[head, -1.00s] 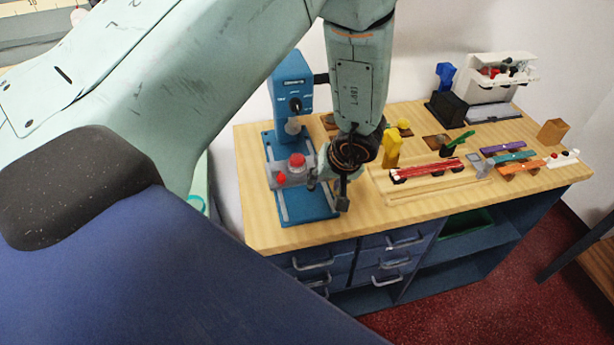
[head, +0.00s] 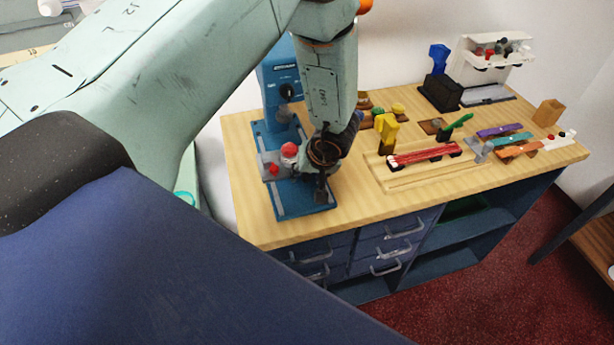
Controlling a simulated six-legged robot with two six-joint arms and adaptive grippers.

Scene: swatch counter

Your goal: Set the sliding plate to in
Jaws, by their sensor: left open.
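A blue bench machine (head: 281,88) stands upright at the left end of the wooden counter. Its flat blue base (head: 302,203) reaches toward the front edge. On the base sits a grey part with red knobs, which looks like the sliding plate (head: 271,168); its right side is partly hidden by my gripper. One red knob (head: 289,149) stands on top of it. My left gripper (head: 318,190) is open and points down over the right side of the base, just right of the grey part. I cannot tell whether it touches. My right gripper is out of view.
A wooden tray (head: 400,184) with a red striped strip lies right of the machine, with a yellow block (head: 387,132) behind it. A white dispenser (head: 492,62) stands at the back. Coloured strips lie at the right. The counter's front left strip is clear.

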